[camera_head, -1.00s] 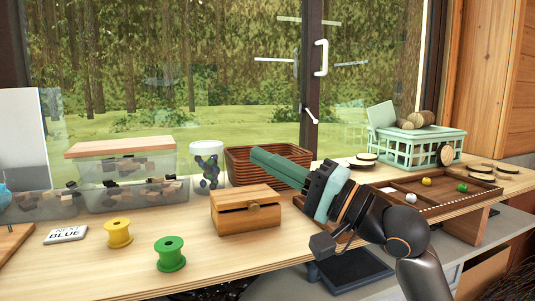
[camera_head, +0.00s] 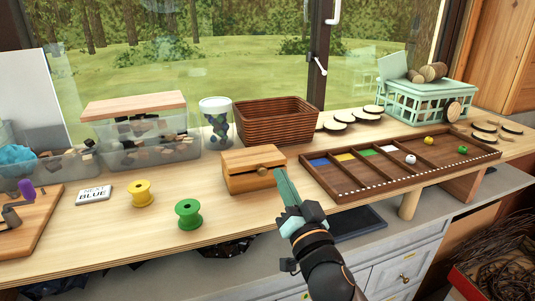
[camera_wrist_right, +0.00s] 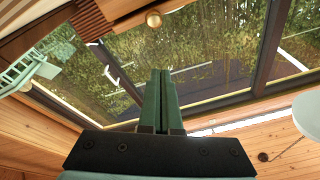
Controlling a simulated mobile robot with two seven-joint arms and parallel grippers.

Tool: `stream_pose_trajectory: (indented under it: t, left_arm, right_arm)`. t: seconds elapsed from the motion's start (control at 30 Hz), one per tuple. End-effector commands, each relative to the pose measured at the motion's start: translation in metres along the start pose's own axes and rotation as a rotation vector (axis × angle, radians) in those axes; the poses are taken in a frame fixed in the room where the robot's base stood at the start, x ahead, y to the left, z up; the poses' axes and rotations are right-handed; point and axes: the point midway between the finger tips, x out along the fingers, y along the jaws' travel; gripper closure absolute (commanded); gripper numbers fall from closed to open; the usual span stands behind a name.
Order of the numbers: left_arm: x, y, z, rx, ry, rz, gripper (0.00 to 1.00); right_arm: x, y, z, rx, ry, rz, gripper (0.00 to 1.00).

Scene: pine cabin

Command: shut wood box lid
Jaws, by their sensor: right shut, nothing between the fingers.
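The wood box (camera_head: 252,171) sits on the bench in the middle of the head view. I cannot tell whether the fingertips touch the box. In the right wrist view the shut fingers (camera_wrist_right: 160,75) point toward the window, and a round knob on a wooden edge (camera_wrist_right: 153,18) shows at the top. My left gripper is out of view.
A sorting tray (camera_head: 345,191) with coloured compartments lies to the right of the box. A brown basket (camera_head: 275,122) and a jar (camera_head: 216,130) stand behind. Green (camera_head: 188,213) and yellow (camera_head: 141,194) spools stand at the left front. The bench front between spools and gripper is clear.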

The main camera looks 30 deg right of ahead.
Motion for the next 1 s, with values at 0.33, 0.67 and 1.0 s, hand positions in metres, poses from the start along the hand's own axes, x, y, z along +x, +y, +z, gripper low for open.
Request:
stream_pose_trajectory:
  t: [0.33,0.67,1.0]
  left_arm:
    - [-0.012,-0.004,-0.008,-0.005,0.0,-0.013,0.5]
    - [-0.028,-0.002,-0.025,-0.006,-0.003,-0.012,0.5]
    - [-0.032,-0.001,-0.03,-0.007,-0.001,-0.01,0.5]
  right_arm:
    - [-0.015,-0.006,-0.001,-0.218,0.033,0.045,1.0]
    - [0.041,-0.005,-0.007,-0.22,0.036,0.045,1.0]
    - [0.075,0.004,0.016,-0.217,0.029,0.047,1.0]
